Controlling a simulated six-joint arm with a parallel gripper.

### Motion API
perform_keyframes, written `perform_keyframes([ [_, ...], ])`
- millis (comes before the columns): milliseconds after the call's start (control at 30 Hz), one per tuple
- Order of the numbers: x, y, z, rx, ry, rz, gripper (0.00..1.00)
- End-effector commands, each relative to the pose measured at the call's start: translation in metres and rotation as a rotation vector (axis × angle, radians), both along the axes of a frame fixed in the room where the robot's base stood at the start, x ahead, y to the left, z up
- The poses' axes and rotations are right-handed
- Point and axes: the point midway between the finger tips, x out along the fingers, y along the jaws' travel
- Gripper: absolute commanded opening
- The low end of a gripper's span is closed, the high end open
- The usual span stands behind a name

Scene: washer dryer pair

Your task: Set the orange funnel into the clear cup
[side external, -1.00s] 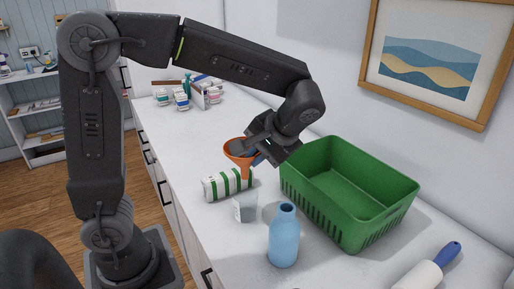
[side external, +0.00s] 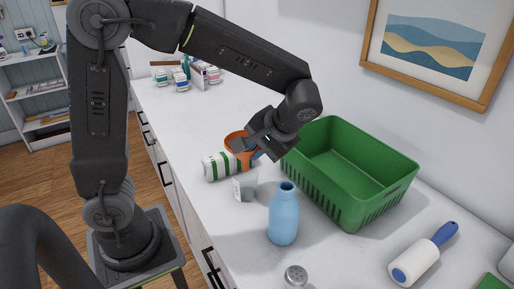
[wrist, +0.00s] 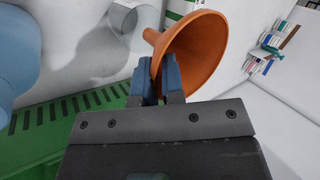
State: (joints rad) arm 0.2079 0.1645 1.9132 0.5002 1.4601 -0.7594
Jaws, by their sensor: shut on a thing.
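My gripper (side external: 256,148) is shut on the orange funnel (side external: 237,141), gripping it by the side of its cone. In the wrist view the funnel (wrist: 205,50) sits between the blue finger pads (wrist: 157,78), its wide mouth to the right and its spout to the left. The clear cup (side external: 246,187) stands on the counter just below the funnel in the side view. In the wrist view part of the cup (wrist: 138,22) shows near the spout. The spout's lower end is close to the cup; I cannot tell whether it is inside the rim.
A blue bottle (side external: 284,218) stands in front, and a green basket (side external: 372,208) is to the right. A lint roller (side external: 415,262) and a shaker (side external: 296,276) lie nearer.

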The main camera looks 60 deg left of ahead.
Motion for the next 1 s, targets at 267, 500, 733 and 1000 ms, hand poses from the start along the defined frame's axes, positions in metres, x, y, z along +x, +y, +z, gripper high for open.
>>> perform_keyframes([
  [267, 0.0001, 0.0001, 0.0002, 0.0, 0.0, 0.0, 0.0],
  [500, -0.0001, 0.0002, 0.0001, 0.0, 0.0, 0.0, 0.0],
  [733, 0.0, 0.0002, -0.0035, 0.0, 0.0, 0.0, 0.0],
  [1000, 0.0002, 0.0002, -0.0088, 0.0, 0.001, -0.001, 0.0],
])
